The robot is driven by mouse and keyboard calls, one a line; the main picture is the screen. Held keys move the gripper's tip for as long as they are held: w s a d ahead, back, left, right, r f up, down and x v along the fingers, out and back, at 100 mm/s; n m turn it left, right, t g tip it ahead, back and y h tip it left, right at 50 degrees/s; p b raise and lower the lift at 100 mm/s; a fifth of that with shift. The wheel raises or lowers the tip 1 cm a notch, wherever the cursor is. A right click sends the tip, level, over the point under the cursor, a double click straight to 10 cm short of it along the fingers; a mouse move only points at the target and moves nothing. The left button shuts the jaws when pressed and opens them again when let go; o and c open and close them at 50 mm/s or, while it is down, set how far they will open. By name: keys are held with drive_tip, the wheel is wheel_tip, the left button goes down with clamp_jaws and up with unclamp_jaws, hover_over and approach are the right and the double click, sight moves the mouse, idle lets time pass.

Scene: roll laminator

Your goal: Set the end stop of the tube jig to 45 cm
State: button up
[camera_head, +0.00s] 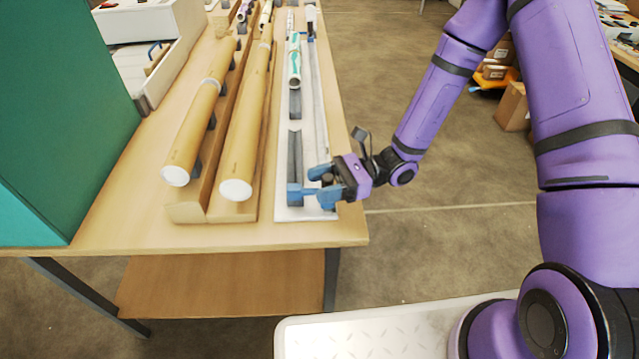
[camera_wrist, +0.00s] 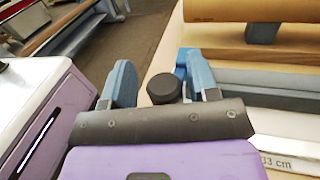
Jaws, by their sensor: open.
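The tube jig (camera_head: 283,205) is a long white base with grey V-rests, along the right edge of the table. Its blue end stop (camera_head: 294,194) is at the near end; part of it shows in the wrist view (camera_wrist: 183,60). A black knob (camera_wrist: 164,88) shows between my fingers in the wrist view. My gripper (camera_head: 327,186) is open, at the right side of the stop, with a blue finger on either side of the knob. I cannot tell whether they touch it. A label reading "33 cm" (camera_wrist: 276,161) shows at lower right. A white-and-green tube (camera_head: 294,62) lies farther along the jig.
Two brown cardboard tubes (camera_head: 200,125) with white end caps lie in a wooden rack left of the jig. A green panel (camera_head: 60,110) stands at the left. White trays (camera_head: 145,60) are at the back left.

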drive_tip(key=v, duration=1)
drive_tip(key=shift+d, duration=0.1)
